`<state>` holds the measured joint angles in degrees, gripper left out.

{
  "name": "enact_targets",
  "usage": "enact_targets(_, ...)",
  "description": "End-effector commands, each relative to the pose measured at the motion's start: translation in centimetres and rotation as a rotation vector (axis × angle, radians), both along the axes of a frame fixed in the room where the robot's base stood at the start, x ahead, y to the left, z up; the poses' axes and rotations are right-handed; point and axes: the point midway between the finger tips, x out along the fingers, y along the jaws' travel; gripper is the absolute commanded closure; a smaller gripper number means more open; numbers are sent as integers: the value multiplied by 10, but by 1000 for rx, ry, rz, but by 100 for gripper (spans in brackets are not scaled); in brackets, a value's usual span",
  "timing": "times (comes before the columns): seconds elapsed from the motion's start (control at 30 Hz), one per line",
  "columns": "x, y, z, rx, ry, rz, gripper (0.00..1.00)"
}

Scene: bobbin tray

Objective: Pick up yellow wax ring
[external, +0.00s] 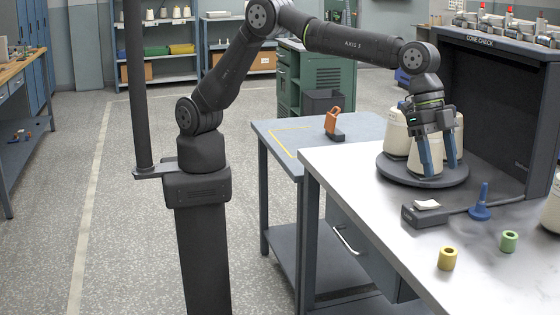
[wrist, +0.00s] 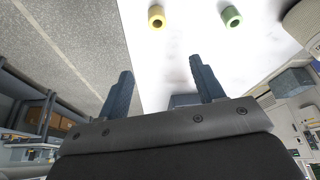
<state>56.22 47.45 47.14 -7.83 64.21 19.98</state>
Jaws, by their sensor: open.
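The yellow wax ring (external: 447,259) stands on the light table top (external: 375,215) near its front edge, its hole facing up. It also shows in the wrist view (wrist: 156,17) at the top, beyond my fingers. My gripper (external: 438,172) is open and empty, its blue fingers pointing down in front of the white cones, behind and well apart from the ring. In the wrist view the two fingers (wrist: 160,85) are spread, with no object between them.
A green ring (external: 509,241) stands right of the yellow one. A blue spindle (external: 481,203) and a small dark box (external: 425,214) lie between my gripper and the rings. White cones (external: 397,137) stand on a round dark base (external: 385,168). Table around the yellow ring is clear.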

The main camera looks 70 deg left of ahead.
Motion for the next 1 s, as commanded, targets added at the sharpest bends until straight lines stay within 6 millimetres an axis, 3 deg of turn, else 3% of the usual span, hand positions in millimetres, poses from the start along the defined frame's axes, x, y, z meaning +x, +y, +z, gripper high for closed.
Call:
enact_targets(0.27,1,-7,-43,2,-2,-3,39)
enact_targets(0.67,9,-37,-120,3,-4,-6,39)
enact_targets(1.0,11,-49,-147,1,-5,-7,39)
